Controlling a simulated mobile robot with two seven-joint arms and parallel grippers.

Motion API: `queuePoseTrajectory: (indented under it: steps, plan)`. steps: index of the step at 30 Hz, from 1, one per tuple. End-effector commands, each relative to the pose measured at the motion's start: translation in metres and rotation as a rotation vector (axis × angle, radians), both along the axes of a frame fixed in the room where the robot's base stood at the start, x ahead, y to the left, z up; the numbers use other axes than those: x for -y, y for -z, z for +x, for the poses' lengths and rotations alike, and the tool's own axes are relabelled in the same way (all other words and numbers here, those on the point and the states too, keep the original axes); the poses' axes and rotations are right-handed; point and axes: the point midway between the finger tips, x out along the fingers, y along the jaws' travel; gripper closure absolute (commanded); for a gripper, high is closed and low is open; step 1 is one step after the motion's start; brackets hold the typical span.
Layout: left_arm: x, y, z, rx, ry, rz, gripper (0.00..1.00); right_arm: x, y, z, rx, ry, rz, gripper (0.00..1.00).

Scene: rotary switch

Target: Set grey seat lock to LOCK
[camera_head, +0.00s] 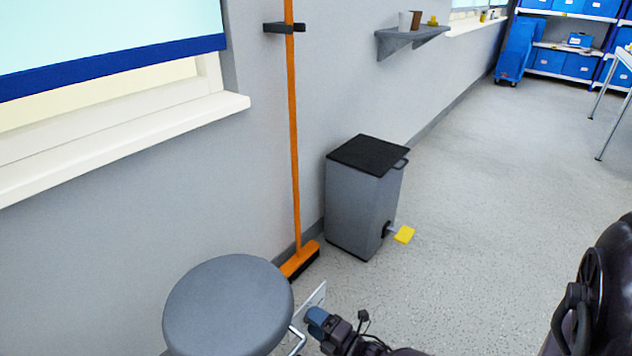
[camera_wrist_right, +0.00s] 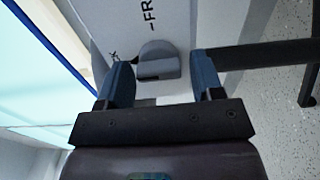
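The grey round seat (camera_head: 228,305) of a stool is at the lower left in the head view. Beside it is a white plate (camera_head: 314,296), partly hidden by my right gripper (camera_head: 318,320). In the right wrist view, the white plate (camera_wrist_right: 202,18) carries dark lettering reading "-FR", with a partly hidden "CK" at its left. A grey rotary knob (camera_wrist_right: 158,60) sits on this plate. My right gripper (camera_wrist_right: 161,72) is open, its blue fingertips on either side of the knob; I cannot tell whether they touch it. My left gripper is not in view.
A dark bar (camera_wrist_right: 262,52) runs beside the right fingertip in the wrist view. An orange broom (camera_head: 293,150) leans on the wall behind the stool. A grey pedal bin (camera_head: 352,205) with a yellow pedal (camera_head: 404,234) stands farther back.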

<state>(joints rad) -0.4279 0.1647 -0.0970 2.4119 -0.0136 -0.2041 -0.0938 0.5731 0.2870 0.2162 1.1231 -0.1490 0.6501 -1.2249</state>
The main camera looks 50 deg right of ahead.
Motion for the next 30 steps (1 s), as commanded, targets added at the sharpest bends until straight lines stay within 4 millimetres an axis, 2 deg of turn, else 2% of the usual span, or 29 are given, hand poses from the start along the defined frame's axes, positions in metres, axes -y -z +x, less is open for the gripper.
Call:
queuePoseTrajectory:
  steps: [9, 13, 17, 24, 30]
  plan:
    - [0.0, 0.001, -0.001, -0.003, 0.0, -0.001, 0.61, 0.0, -0.001, 0.0, 0.001, 0.0, 0.001, 0.32]
    - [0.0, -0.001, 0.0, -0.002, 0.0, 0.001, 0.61, 0.001, -0.001, -0.008, 0.001, 0.001, 0.002, 0.32]
    - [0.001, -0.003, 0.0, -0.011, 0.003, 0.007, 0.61, 0.002, -0.002, -0.025, 0.002, 0.001, 0.002, 0.32]
    - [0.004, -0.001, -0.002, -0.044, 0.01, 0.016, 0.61, 0.006, -0.003, -0.069, 0.003, 0.001, 0.002, 0.32]
    - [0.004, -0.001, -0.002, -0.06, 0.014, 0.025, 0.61, 0.008, -0.002, -0.096, 0.002, 0.0, 0.002, 0.32]
